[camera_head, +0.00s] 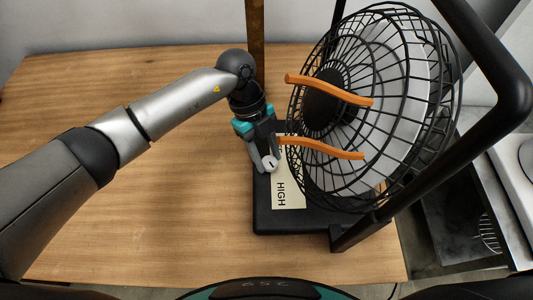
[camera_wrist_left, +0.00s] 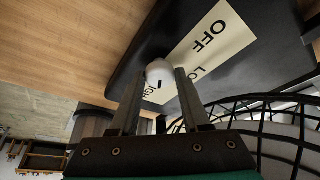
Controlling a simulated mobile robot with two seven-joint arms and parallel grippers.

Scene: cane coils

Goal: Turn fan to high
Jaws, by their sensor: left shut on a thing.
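The black fan (camera_head: 375,105) stands on its dark base (camera_head: 262,218) at the right side of the table. A pale label on the base shows HIGH (camera_head: 281,193) in the head view, and OFF (camera_wrist_left: 212,38) and part of another word in the left wrist view. A white knob (camera_head: 270,163) with a small dark mark sits beside the label; it also shows in the left wrist view (camera_wrist_left: 159,71). My left gripper (camera_head: 263,160) is shut on the knob, a finger on each side. The fingers hide part of the label. My right gripper is not in view.
Two orange ribbons (camera_head: 328,90) stick out from the fan's wire cage, close to my left gripper. A thick black frame (camera_head: 455,165) surrounds the fan on the right. The wooden table (camera_head: 110,215) is clear to the left.

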